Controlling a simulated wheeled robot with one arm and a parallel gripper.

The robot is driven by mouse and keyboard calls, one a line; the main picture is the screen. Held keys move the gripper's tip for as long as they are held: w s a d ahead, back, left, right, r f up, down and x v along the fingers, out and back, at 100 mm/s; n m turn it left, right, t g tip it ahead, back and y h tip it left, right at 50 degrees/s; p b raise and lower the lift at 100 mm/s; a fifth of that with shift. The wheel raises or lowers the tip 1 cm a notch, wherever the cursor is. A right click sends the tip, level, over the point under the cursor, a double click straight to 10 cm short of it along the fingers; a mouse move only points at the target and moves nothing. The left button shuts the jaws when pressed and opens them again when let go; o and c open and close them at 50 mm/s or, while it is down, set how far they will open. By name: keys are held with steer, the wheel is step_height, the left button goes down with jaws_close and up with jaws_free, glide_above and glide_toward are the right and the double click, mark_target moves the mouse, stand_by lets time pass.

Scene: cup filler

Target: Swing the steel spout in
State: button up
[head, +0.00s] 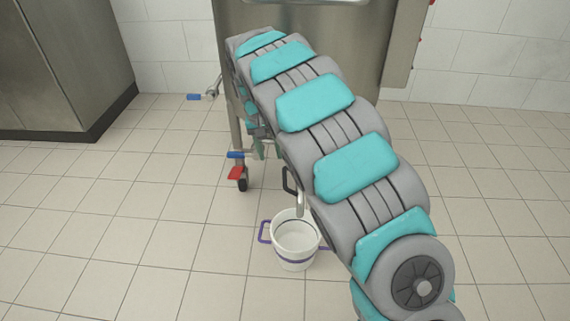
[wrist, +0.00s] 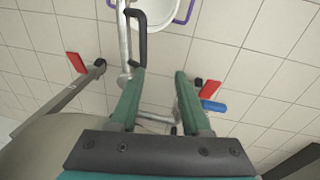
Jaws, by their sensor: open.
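The steel spout (head: 300,203) shows beside my arm in the head view, its visible end over the white bucket; the arm hides the rest. In the wrist view the spout (wrist: 123,35) is a steel tube running up the picture, left of centre. Its black bent handle (head: 288,181) also shows in the wrist view (wrist: 142,48), just beyond the left fingertip. My gripper (wrist: 159,74) is open, with its two green fingers apart and nothing held between them. I cannot tell whether the left finger touches the handle. In the head view the gripper is mostly hidden by my arm.
The white bucket (head: 294,254) with purple handles stands on the tiled floor. The steel machine (head: 305,45) stands behind, with castored legs and red pedals (head: 235,173). Blue-handled valves (head: 236,155) stick out at the left. A steel cabinet (head: 50,65) is far left. Open floor lies around.

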mark_target(284, 174)
steer(key=shift+g+h, duration=0.3)
steer(key=d+f, duration=0.1)
steer(key=f, duration=0.1)
steer(key=d+f, duration=0.1)
steer(key=f, duration=0.1)
steer(key=s+d+f+b, duration=0.1)
steer(key=f, duration=0.1)
steer(key=shift+d+f, duration=0.15)
steer(key=shift+d, duration=0.15)
steer(key=shift+c, duration=0.3)
jaws_close()
stand_by(0.9)
